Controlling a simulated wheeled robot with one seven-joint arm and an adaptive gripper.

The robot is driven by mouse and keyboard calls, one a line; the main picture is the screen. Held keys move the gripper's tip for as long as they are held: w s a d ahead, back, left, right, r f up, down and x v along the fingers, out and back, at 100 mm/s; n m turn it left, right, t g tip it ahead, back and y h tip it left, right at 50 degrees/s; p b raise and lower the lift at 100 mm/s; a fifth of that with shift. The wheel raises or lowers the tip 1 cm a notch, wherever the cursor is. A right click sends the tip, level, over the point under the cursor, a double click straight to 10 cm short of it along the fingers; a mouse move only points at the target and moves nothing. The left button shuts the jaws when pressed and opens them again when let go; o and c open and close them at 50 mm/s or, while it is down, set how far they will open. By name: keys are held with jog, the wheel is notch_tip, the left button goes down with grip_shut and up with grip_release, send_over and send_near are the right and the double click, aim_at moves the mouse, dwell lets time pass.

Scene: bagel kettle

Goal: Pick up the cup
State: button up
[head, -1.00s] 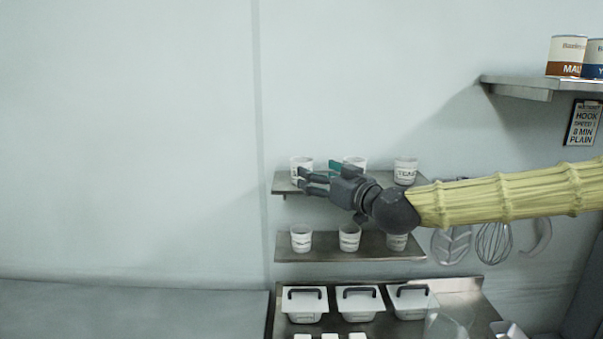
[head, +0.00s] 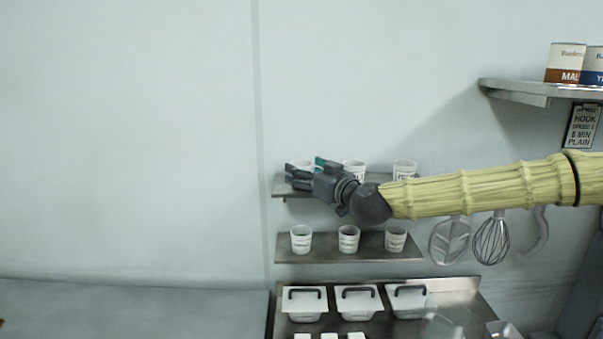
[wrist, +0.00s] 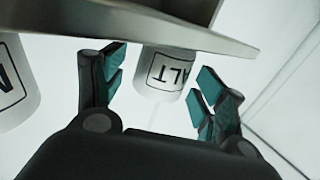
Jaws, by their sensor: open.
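A white cup with a boxed black label (wrist: 165,72), its letters reading "ALT", stands on the upper wall shelf (head: 430,178). It is the leftmost of three cups there, and its rim (head: 299,164) shows above my gripper in the head view. The wrist view is upside down, with the shelf edge at the top. My gripper (head: 293,177) is open at the left end of this shelf. In the wrist view its teal-padded fingers (wrist: 160,84) stand on either side of the cup, with a gap at each side.
A neighbouring labelled cup (wrist: 14,85) is close beside the left finger in the wrist view. Three cups, one being the middle cup (head: 348,239), stand on the lower shelf (head: 290,256). Lidded bins (head: 304,304) sit below. Utensils (head: 491,240) hang at right.

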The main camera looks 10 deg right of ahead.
jog(key=shift+p+x, duration=0.35)
jog(key=shift+x, duration=0.75)
jog(key=c, duration=1.1)
